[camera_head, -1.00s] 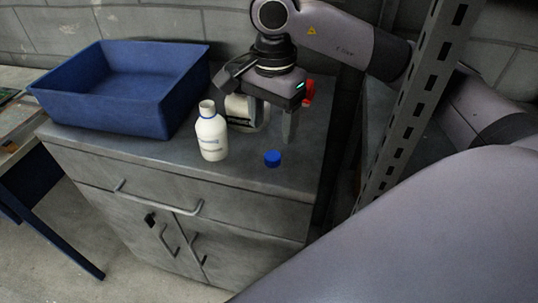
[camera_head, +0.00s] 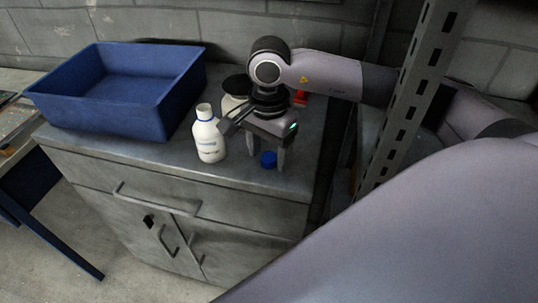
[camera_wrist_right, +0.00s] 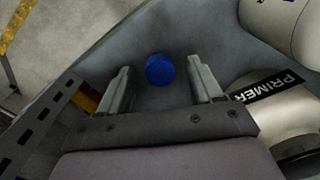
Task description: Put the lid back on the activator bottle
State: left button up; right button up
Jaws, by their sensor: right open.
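The white activator bottle (camera_head: 209,138) stands upright and uncapped on the grey cabinet top, to the left of my right gripper; part of it shows at the top right of the right wrist view (camera_wrist_right: 283,22). The blue lid (camera_head: 268,160) lies on the cabinet top to the right of the bottle. My right gripper (camera_head: 267,158) points down over the lid, open. In the right wrist view the lid (camera_wrist_right: 160,69) shows between and beyond the two fingers (camera_wrist_right: 163,85), with a gap on each side. My left gripper is out of view.
A container labelled PRIMER (camera_wrist_right: 275,105) stands close beside the right gripper's finger; in the head view (camera_head: 233,98) it is partly hidden behind the arm. A blue crate (camera_head: 150,115) sits at the left. A red object (camera_head: 300,98) is behind. A perforated metal post (camera_head: 412,100) rises at the right.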

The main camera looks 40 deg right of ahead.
aim_at(269, 156)
jog(key=shift+f, duration=0.1)
jog(key=c, duration=1.1)
notch_tip(269, 156, up, 10)
jog(key=shift+b, duration=0.4)
